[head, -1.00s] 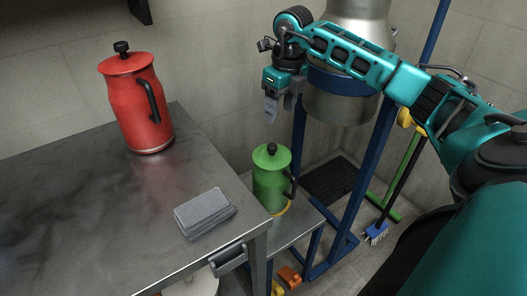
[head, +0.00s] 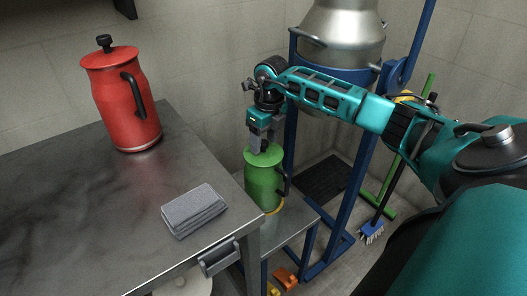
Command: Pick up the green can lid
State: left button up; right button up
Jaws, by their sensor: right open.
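The green can lid (head: 268,158) sits on top of the green can (head: 263,187), which stands upright on a low metal shelf beside the table. My right gripper (head: 260,150) is directly above the lid, pointing down, with its fingers open around the spot where the lid's black knob was visible. The knob is hidden behind the fingers. I cannot tell whether the fingers touch the lid. My left gripper is not in view.
A red can (head: 123,100) and a folded grey cloth (head: 194,210) are on the metal table (head: 70,200). A steel tank (head: 343,35) on a blue frame (head: 345,195) stands close behind my right arm. A broom (head: 372,232) stands at the right.

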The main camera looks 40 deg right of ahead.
jog(key=shift+c, duration=0.3)
jog(key=shift+r, duration=0.1)
grip_shut()
